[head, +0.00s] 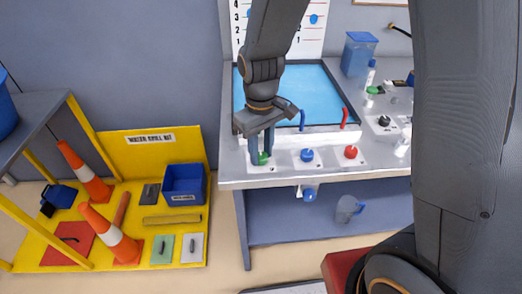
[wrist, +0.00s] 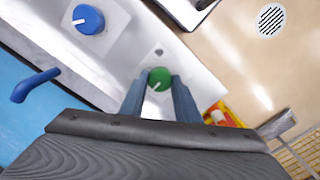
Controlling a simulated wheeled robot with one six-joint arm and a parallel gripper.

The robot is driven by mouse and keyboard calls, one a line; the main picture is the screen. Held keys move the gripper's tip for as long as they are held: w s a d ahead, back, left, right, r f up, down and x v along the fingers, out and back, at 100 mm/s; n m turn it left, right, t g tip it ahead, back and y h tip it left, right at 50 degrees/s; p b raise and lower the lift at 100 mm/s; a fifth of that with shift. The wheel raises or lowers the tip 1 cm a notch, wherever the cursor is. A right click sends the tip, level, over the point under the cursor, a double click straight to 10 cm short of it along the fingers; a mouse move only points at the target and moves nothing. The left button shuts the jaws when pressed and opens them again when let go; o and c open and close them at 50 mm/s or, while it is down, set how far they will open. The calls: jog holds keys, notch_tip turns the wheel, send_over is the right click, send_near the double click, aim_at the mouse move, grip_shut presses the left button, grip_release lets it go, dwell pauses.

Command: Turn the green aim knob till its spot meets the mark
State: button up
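The green aim knob (wrist: 158,77) sits on a white plate and has a small white spot on its lower part in the wrist view. A small grey mark (wrist: 158,52) lies on the plate just above it there. My gripper (wrist: 159,84) straddles the knob with one blue-grey finger on each side. The fingertips look close against the knob's sides, with no clear gap. In the head view, my gripper (head: 262,153) points down at the bench's front left corner, and the green knob (head: 261,159) shows partly between and below the fingers.
A blue knob (head: 307,155) and a red knob (head: 351,152) stand to the right along the bench front. Blue and red spouts (head: 344,118) rise behind them at the blue basin (head: 310,92). A yellow spill-kit stand (head: 150,200) with cones is at left.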

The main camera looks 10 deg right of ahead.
aim_at(261, 155)
jog(key=shift+r+m+p, duration=0.1)
jog(key=shift+m+p, duration=0.55)
jog(key=shift+m, duration=0.35)
jog(key=shift+m+p, duration=0.5)
jog(key=shift+m, duration=0.8)
jog(key=o, duration=1)
jog(key=shift+o, duration=0.2)
jog(key=shift+r+b, duration=0.75)
jog(key=shift+r, duration=3.1)
